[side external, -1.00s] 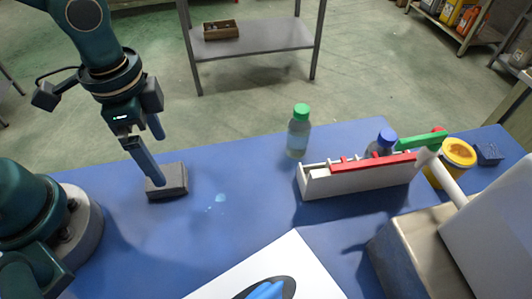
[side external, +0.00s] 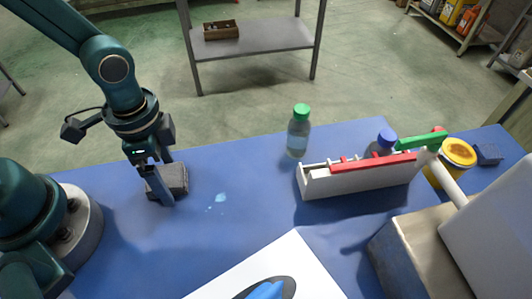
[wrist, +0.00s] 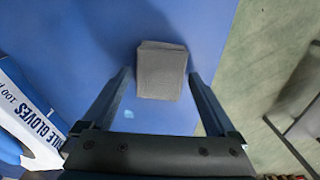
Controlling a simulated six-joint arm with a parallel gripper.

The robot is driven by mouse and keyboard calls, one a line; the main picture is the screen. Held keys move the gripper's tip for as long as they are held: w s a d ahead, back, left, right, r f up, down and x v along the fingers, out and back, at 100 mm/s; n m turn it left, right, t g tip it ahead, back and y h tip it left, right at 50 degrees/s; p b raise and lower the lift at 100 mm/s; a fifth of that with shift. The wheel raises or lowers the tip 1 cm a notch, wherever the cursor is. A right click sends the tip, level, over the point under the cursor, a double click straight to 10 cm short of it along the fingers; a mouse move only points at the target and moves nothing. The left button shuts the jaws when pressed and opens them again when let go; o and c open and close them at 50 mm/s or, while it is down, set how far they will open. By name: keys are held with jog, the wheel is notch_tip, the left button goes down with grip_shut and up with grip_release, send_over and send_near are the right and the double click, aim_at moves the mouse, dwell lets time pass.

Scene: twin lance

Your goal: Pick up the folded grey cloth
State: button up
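The folded grey cloth (side external: 178,180) lies on the blue table at the left in the side view, as a small thick block. In the wrist view the cloth (wrist: 161,71) sits ahead of the fingers, between their lines. My gripper (side external: 163,195) is low at the cloth, with one finger in front of its near left side; the other finger is partly hidden. In the wrist view my gripper (wrist: 160,78) has its fingers wide apart, with clear gaps to the cloth on both sides. It is open and holds nothing.
A clear bottle with a green cap (side external: 299,131) stands mid-table. A white rack with a red bar (side external: 357,178) stands to its right, near a yellow tub (side external: 457,155). A glove box (wrist: 28,125) shows at the wrist view's left.

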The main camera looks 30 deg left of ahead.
aim_at(168, 175)
jog(key=c, duration=1.2)
jog(key=shift+r, duration=0.1)
jog(key=shift+r, duration=0.75)
notch_tip(168, 175, up, 2)
jog(key=shift+w+r, duration=0.1)
jog(key=shift+r, duration=0.1)
jog(key=s+a+r, duration=0.1)
jog(key=a+r, duration=0.6)
jog(key=a, duration=0.4)
jog(key=shift+a, duration=0.3)
